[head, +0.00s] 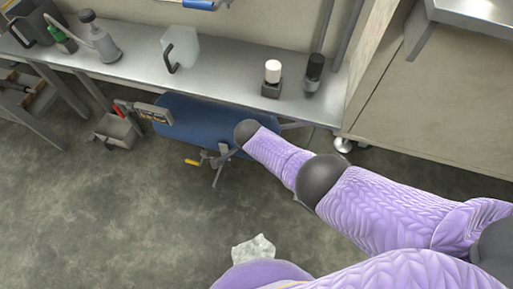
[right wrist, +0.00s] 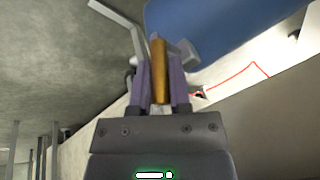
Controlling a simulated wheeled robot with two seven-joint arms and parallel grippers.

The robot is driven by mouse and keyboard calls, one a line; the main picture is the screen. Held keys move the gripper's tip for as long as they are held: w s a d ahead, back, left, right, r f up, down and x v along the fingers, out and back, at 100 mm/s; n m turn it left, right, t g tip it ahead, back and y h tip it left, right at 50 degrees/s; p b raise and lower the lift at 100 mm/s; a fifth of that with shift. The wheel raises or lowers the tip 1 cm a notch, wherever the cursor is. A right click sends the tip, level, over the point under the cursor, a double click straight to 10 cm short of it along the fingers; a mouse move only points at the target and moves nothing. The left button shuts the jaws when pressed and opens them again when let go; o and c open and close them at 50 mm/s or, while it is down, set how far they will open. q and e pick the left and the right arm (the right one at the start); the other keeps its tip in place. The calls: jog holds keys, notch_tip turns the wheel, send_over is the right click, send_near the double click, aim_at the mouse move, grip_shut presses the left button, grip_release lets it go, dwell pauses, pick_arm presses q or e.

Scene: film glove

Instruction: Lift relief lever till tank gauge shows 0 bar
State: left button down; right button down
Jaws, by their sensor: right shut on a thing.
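The blue tank (head: 195,118) lies under the metal bench. A yellow lever (head: 193,162) shows below the tank, beside grey metal parts. My right arm reaches in from the right, and my right gripper (right wrist: 158,82) is shut on the yellow-orange lever grip, which also shows in the right wrist view (right wrist: 158,65). The blue tank fills the top of that view (right wrist: 220,25). My left gripper is not in view.
A crumpled pale piece (head: 253,249) is low in view. The floor at left is clear.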

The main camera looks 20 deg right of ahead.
jog(key=shift+w+a+f+g+h+b, duration=0.15)
jog(key=shift+a+g+h+b, duration=0.1)
jog(key=shift+g+h+b, duration=0.55)
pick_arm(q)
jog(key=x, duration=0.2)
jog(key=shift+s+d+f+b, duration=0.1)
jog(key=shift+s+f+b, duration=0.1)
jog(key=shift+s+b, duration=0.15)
pick_arm(e)
jog(key=shift+h, duration=0.3)
jog(key=shift+w+r, duration=0.1)
jog(key=shift+r, duration=0.1)
jog(key=c, duration=0.6)
grip_release()
pick_arm(q)
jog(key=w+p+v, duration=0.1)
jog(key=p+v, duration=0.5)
jog(key=p, duration=0.1)
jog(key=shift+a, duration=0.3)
pick_arm(e)
jog(key=v, duration=0.9)
jog(key=shift+a+r, duration=0.25)
jog(key=shift+r, duration=0.1)
